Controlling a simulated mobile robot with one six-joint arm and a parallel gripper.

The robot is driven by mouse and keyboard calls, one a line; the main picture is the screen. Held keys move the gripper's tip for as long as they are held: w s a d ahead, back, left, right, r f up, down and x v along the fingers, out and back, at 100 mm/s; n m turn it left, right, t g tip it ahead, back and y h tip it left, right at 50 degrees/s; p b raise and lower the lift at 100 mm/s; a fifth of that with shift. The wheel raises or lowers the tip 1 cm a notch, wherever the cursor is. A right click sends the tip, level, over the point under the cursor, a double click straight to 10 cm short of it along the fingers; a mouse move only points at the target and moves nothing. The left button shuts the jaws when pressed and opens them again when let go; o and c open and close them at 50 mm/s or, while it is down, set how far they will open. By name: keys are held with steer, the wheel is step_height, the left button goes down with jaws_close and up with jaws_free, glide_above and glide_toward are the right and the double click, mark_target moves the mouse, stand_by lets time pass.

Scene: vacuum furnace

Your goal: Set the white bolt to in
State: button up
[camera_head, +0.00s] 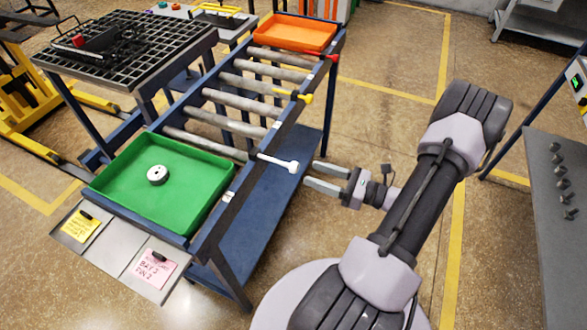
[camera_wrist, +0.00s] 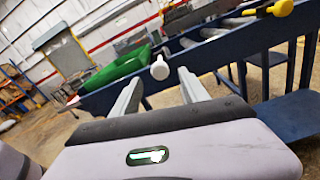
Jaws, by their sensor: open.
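The white bolt (camera_head: 279,162) sticks out from the near side rail of the blue roller rack, by the green tray, with its knob end toward my gripper. In the wrist view its round white knob (camera_wrist: 159,70) shows between and beyond my fingertips. My gripper (camera_head: 312,174) is open and empty, its two fingers pointing at the bolt with a small gap left to the knob. In the wrist view the fingers of my gripper (camera_wrist: 159,80) stand on either side of the knob, apart from it.
A yellow bolt (camera_head: 293,95) and a red bolt (camera_head: 322,56) sit farther along the same rail. The green tray (camera_head: 118,203) holds a white round part (camera_head: 157,175). An orange tray (camera_head: 299,30) is at the far end. A grey panel with knobs (camera_head: 555,215) stands at right. Floor between is clear.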

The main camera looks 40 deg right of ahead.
mark_target(298, 168)
steer(key=b+x, duration=0.1)
steer(key=x, duration=0.6)
steer(key=shift+s, duration=0.1)
jaws_close()
stand_by(1.1)
